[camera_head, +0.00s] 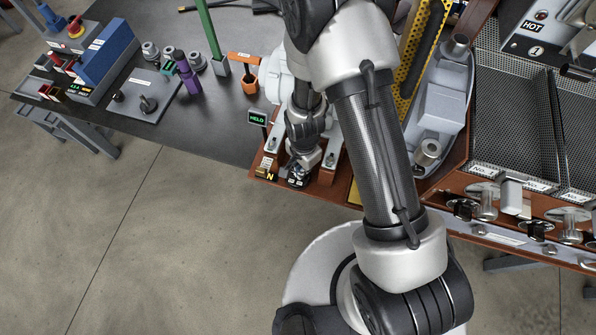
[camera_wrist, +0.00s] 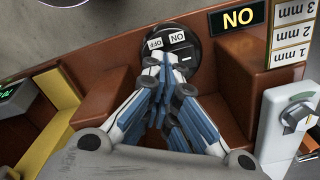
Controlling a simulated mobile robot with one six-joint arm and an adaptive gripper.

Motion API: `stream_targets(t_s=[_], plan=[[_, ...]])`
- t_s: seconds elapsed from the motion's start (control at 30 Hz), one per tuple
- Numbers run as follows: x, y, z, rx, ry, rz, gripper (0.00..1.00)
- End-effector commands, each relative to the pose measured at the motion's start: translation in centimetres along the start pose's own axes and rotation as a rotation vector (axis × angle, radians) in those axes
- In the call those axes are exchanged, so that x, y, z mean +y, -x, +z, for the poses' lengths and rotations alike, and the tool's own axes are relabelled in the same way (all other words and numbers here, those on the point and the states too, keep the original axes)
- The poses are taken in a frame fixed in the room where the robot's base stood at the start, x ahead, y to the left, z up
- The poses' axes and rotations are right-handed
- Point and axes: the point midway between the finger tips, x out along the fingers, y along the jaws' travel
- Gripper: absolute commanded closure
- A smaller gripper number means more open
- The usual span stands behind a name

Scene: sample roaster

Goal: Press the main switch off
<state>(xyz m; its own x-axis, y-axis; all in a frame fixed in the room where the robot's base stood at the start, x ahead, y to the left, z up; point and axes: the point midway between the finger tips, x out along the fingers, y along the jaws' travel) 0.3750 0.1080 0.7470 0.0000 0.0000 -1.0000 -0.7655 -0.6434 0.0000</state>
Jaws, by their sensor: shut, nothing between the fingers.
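The main switch is a round black piece with white ON and OFF labels. It shows in the wrist view (camera_wrist: 178,42) on a brown machine panel, and in the head view (camera_head: 296,182) at the front edge of the brown base, partly behind my gripper. My gripper (camera_wrist: 163,88) has its blue-grey fingers together, with nothing between them. Its tips overlap the near edge of the switch in the wrist view; I cannot tell whether they touch it. In the head view my gripper (camera_head: 303,164) points down just above the switch.
A grey box with a knob (camera_wrist: 287,120) is at the right. A green HELD display (camera_head: 258,118) stands left of my gripper. Open floor lies in front.

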Motion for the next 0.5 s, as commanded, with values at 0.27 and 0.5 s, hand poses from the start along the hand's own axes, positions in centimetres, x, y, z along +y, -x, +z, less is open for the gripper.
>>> stream_targets(t_s=[0.27,0.5], plan=[[-0.01,-0.48,0.0,0.0,0.0,0.0,1.0],[-0.01,-0.84,0.0,0.0,0.0,0.0,1.0]])
